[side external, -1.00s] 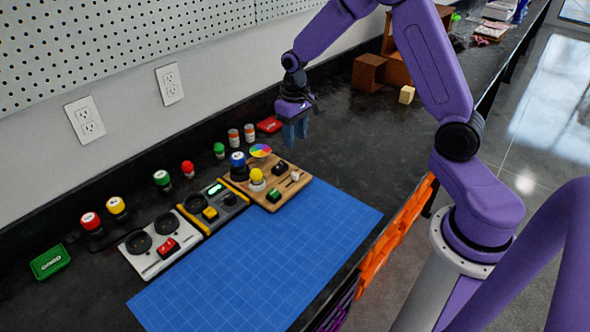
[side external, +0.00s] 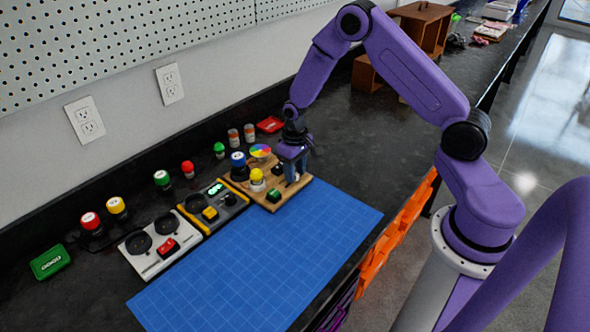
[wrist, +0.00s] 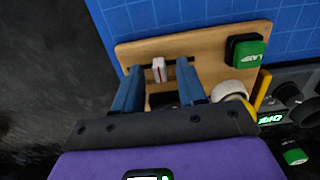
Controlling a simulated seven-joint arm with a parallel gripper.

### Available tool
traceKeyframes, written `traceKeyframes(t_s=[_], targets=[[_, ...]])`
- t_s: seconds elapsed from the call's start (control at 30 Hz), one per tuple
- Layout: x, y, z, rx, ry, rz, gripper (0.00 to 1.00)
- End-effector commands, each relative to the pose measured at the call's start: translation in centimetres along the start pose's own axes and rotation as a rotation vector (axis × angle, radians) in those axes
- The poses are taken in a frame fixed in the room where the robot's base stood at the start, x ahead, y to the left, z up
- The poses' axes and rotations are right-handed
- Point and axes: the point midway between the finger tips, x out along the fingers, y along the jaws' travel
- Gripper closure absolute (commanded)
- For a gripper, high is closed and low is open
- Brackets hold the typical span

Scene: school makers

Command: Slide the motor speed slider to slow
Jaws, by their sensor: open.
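The slider knob (wrist: 159,72), white with a red stripe, sits in a dark slot on the wooden board (wrist: 212,62) in the wrist view. The board (side external: 304,185) also shows in the side view, where my fingers largely cover the slider. My gripper (side external: 296,174) is low over the board's right part, pointing down. In the wrist view, the blue fingers of my gripper (wrist: 159,67) are open, one on each side of the knob, with gaps between. I cannot read any slow mark.
A green block (wrist: 245,51) stands on the board beside the slot. A yellow-topped button (side external: 257,176), a blue-topped one (side external: 238,160) and a colour disc (side external: 260,150) are close left of my gripper. A blue gridded mat (side external: 260,250) lies clear in front.

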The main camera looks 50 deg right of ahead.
Motion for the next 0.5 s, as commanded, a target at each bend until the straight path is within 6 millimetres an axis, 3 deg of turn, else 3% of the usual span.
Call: traceKeyframes(t_s=[0.17, 0.27, 0.3, 0.5], targets=[[-0.02, 0.00, -0.01, 0.000, 0.000, 0.000, 0.63], [-0.03, 0.00, 0.00, 0.000, 0.000, 0.000, 0.95], [-0.03, 0.00, 0.00, 0.000, 0.000, 0.000, 1.00], [-0.04, -0.31, 0.00, -0.002, 0.000, 0.000, 1.00]])
